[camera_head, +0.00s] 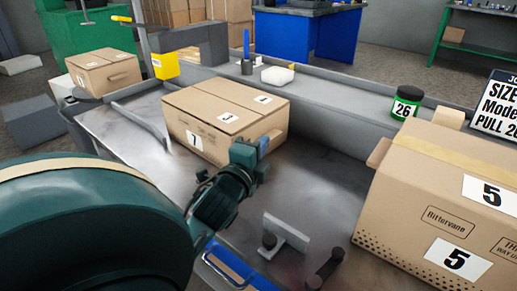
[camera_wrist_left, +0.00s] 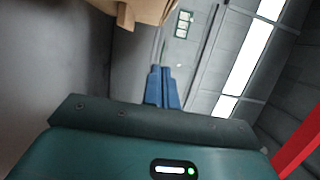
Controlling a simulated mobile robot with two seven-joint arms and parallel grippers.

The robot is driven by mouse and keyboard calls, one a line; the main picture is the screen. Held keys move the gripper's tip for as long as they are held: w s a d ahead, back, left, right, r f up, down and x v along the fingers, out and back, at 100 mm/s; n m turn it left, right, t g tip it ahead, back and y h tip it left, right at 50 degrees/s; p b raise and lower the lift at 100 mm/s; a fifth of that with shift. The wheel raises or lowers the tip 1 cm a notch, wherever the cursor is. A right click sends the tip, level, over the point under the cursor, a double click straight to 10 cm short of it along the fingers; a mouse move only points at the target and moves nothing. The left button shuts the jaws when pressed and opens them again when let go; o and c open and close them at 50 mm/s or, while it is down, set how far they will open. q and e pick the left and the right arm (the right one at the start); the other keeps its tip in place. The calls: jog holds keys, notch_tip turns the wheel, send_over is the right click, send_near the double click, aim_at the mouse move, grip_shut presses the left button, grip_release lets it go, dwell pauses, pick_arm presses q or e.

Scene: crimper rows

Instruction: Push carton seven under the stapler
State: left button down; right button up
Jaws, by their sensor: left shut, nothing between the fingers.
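Carton seven (camera_head: 184,116) is a closed brown carton on the grey metal bench, with a label 7 on its near side and more labels on top. The stapler seems to be the grey arm (camera_head: 200,40) with a yellow block and yellow lever, behind and left of the carton. My left gripper (camera_head: 262,146) is shut and empty at the carton's right near side; whether it touches cannot be told. Its blue fingers (camera_wrist_left: 162,88) are together in the left wrist view. My right gripper is out of view.
Carton five (camera_head: 420,200) stands at the right. Another carton (camera_head: 103,72) is at the far left. A green jar (camera_head: 407,102) and a white container (camera_head: 277,75) stand on the rear ledge. A T-shaped metal stop (camera_head: 286,232) is near the front. A curved guide rail (camera_head: 143,122) lies left of carton seven.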

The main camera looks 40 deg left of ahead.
aim_at(261, 125)
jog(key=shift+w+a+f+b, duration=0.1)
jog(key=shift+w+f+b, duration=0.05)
jog(key=shift+b, duration=0.65)
pick_arm(q)
jog(key=w+a, duration=0.3)
jog(key=w+a+b, duration=0.1)
jog(key=w+a, duration=0.1)
jog(key=w, duration=0.1)
jog(key=shift+w+a+f, duration=0.15)
jog(key=shift+w+a, duration=0.2)
jog(key=shift+a, duration=0.05)
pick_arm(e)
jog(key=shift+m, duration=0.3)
pick_arm(q)
jog(key=shift+a, duration=0.4)
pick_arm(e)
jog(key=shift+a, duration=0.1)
